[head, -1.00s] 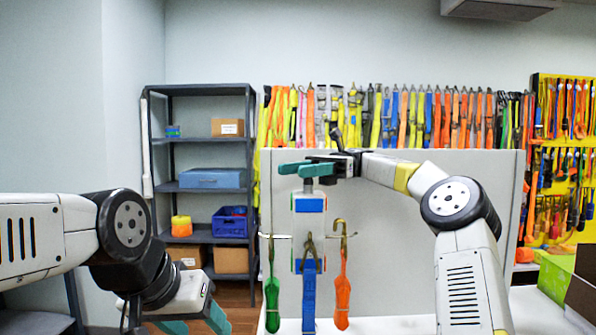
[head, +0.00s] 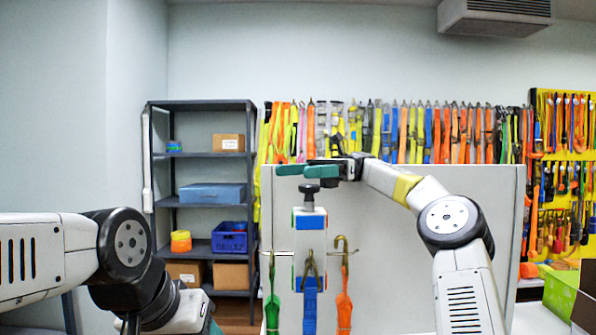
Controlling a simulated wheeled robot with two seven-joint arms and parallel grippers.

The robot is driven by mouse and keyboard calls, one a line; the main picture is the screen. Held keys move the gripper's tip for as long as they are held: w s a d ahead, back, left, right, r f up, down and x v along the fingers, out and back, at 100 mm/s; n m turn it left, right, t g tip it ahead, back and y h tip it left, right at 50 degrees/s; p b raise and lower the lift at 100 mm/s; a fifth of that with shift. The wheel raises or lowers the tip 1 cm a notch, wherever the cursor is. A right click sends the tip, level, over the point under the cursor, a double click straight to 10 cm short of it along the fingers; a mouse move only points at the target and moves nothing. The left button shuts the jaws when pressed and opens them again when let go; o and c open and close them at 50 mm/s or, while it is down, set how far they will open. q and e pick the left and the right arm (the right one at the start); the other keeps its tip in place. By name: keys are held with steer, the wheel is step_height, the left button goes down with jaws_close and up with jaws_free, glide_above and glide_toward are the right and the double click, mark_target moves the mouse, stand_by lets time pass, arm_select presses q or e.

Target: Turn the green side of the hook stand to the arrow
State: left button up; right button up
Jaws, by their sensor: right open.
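The hook stand (head: 309,236) is a pale upright post with a black knob (head: 309,189) on top. Its blue-marked side faces me, with thin green and red edges showing at the sides. A green strap (head: 272,308) hangs at the left, a blue strap (head: 310,308) in front and an orange strap (head: 344,308) at the right. I cannot make out the arrow. My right gripper (head: 303,171) is open and empty, just above the knob and apart from it. My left gripper (head: 211,327) is mostly cut off at the bottom edge, its jaws hidden.
A pale panel (head: 430,220) stands behind the stand. A dark shelf (head: 207,207) with boxes is at the left back. Many straps hang along the wall. A green box (head: 560,292) is at the right edge.

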steer(key=s+r, duration=0.1)
steer(key=s, duration=1.5)
steer(key=shift+a+r, duration=0.3)
steer(key=shift+r, duration=0.05)
steer(key=s+a+f+t+h, duration=0.1)
steer(key=a+f+t+h, duration=0.2)
steer(key=f, duration=0.6)
steer(key=s+a+f+t+h, duration=0.25)
steer(key=f+t, duration=0.25)
steer(key=f, duration=0.4)
steer(key=d+f+n+t+h, duration=0.2)
steer(key=d+f+n+t, duration=0.2)
steer(key=d, duration=0.5)
steer(key=d+f+n+t+h, duration=0.3)
steer(key=d+f+n+t, duration=0.2)
steer(key=d, duration=0.4)
steer(key=shift+s+d+n+t, duration=0.15)
steer(key=shift+s+n+t, duration=0.25)
steer(key=shift+t, duration=0.5)
steer(key=shift+f, duration=0.1)
